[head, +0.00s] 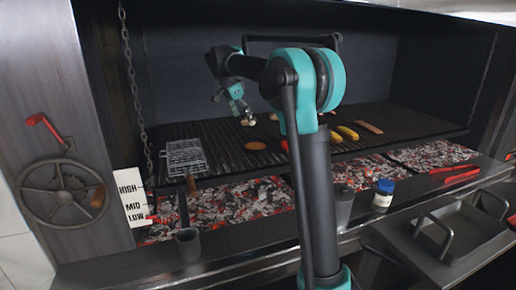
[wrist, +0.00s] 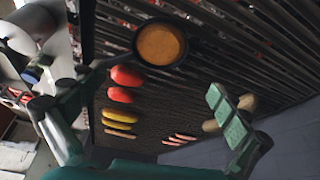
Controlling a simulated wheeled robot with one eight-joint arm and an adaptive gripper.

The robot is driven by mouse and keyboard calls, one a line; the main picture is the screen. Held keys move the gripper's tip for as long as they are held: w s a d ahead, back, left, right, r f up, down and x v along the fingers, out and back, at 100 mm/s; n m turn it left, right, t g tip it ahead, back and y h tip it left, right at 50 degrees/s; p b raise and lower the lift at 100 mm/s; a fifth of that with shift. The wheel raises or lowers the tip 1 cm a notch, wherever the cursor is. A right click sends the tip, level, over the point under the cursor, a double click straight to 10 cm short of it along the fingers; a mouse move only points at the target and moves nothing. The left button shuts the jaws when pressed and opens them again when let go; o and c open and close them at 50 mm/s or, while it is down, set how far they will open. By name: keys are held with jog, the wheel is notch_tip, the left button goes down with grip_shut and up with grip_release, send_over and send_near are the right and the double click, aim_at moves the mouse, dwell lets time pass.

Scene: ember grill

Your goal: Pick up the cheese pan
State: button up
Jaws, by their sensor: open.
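The cheese pan (wrist: 160,45) is a small round dark pan with an orange-brown filling, in the upper middle of the wrist view. Its dark handle (wrist: 108,63) runs to the lower left there. In the head view the pan (head: 255,146) appears as a small brown disc on the grill, and its handle is hard to make out. My gripper (head: 243,108) is open, above the rear part of the grill, behind the pan and apart from it. In the wrist view my gripper's fingers (wrist: 135,105) are spread wide, with nothing seen held between them.
Beside the pan are red items (wrist: 127,76), yellow items (wrist: 118,115) and thin sausages (head: 368,127). Pale lumps (wrist: 247,102) lie by my right finger. A wire basket (head: 185,157) is at left. A jar (head: 383,195) and red tongs (head: 460,173) rest on the front ledge.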

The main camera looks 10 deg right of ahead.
aim_at(255, 145)
jog(key=x, duration=1.3)
jog(key=shift+r, duration=0.1)
jog(key=shift+c, duration=0.2)
jog(key=c, duration=1.4)
